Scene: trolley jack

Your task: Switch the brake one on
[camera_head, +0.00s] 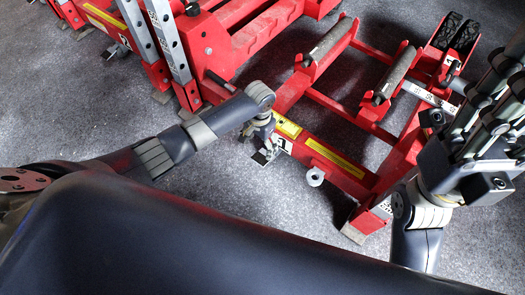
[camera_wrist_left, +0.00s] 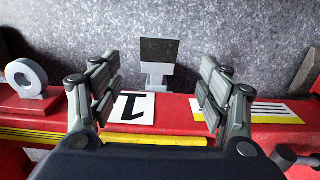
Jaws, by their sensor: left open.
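The brake pedal (camera_head: 262,157), a grey bracket with a dark square pad, sticks out from the near side of a red trolley jack frame (camera_head: 325,160). In the left wrist view the pedal (camera_wrist_left: 158,62) stands straight ahead, centred between my fingers. A white label with a black 1 (camera_wrist_left: 131,108) lies on the red beam beside it. My left gripper (camera_wrist_left: 158,92) is open and empty, its fingers on either side of the pedal, apart from it in the picture. In the head view my left gripper (camera_head: 263,128) is just above the pedal. My right gripper (camera_head: 490,110) is at the right edge.
A grey ring (camera_head: 315,177) sits on the same beam, right of the pedal; it is at the left in the wrist view (camera_wrist_left: 25,78). Dark rollers (camera_head: 328,42) and more red frames stand behind. Grey speckled floor (camera_head: 75,120) is clear at the left.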

